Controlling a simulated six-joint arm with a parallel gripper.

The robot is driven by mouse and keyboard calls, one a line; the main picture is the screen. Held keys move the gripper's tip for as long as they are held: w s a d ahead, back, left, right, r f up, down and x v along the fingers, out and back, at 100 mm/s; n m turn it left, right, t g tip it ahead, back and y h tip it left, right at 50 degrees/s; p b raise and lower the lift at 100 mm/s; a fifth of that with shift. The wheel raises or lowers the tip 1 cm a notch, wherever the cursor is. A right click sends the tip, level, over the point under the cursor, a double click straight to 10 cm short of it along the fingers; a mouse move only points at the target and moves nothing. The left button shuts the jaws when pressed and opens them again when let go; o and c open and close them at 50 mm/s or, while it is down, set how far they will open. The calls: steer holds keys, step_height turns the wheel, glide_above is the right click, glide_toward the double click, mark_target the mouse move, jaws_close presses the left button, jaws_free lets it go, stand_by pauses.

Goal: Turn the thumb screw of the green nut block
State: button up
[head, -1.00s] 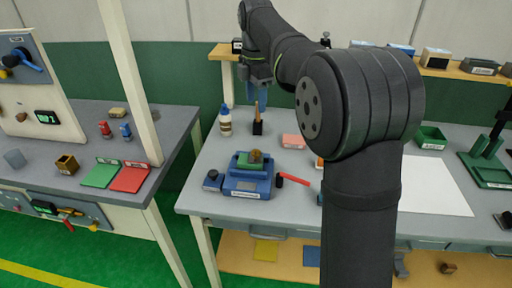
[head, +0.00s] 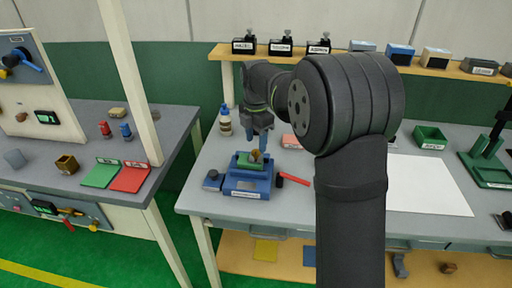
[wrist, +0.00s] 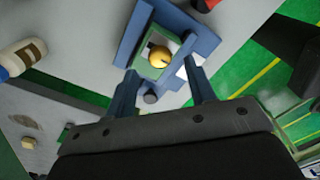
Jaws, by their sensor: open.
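The green nut block (head: 245,161) sits on the blue fixture (head: 245,191) at the left of the grey bench. Its brass-coloured thumb screw (head: 256,155) sticks up from the top. My gripper (head: 258,148) points down just above the block, and its fingers partly overlap the screw in the head view. In the wrist view my gripper (wrist: 161,70) is open, with one finger on each side of the thumb screw (wrist: 159,56) and green block (wrist: 146,68). Nothing is held. I cannot tell whether the fingertips are down to the screw's height.
A red handle (head: 294,179) sticks out right of the fixture, and a dark round knob (head: 213,175) is at its left. A pink block (head: 291,141) lies behind right. A white sheet (head: 428,184) covers clear bench farther right.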

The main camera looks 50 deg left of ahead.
mark_target(256, 151)
steer(key=shift+f, duration=1.7)
steer(key=c, duration=1)
